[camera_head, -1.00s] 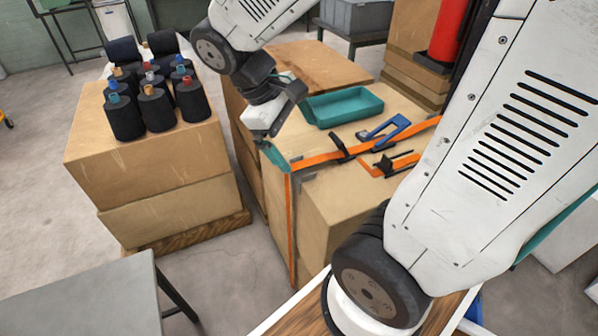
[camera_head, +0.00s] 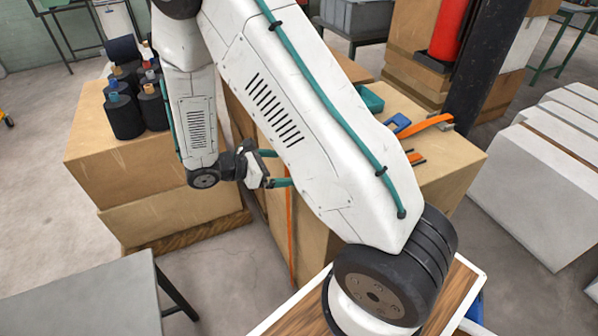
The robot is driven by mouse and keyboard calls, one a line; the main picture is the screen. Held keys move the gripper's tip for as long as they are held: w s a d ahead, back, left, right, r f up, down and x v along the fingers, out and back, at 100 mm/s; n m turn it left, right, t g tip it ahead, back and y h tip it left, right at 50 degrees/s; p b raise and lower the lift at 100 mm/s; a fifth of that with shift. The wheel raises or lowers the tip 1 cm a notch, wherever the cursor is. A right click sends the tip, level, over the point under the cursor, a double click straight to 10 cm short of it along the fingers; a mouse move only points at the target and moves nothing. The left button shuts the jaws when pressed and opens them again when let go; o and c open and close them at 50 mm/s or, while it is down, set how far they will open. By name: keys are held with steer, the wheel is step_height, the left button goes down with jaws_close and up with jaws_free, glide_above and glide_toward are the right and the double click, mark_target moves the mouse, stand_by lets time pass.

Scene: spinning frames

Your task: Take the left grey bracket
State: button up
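The left grey bracket is not visible now; my arm covers the left edge of the strapped box top. A small grey piece, perhaps another bracket (camera_head: 445,118), shows at the right end of the orange strap (camera_head: 425,126). My gripper (camera_head: 279,168) is in front of the strapped cardboard box (camera_head: 455,165), below its top edge and left of my large white arm link. Its two teal fingers are apart, pointing right, and nothing shows between them. Their tips come close to the arm link's outline, so their distance from the box is unclear.
Several dark yarn cones (camera_head: 123,115) stand on a carton stack (camera_head: 150,185) at left. A teal tray (camera_head: 369,98) and a blue tool (camera_head: 398,123) are partly hidden on the strapped box. A grey table (camera_head: 85,300) is at front left. Bare floor lies between.

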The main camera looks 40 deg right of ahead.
steer(key=x, duration=0.6)
steer(key=shift+d+r, duration=0.1)
steer(key=shift+d, duration=0.15)
steer(key=shift+w, duration=0.1)
steer(key=c, duration=0.9)
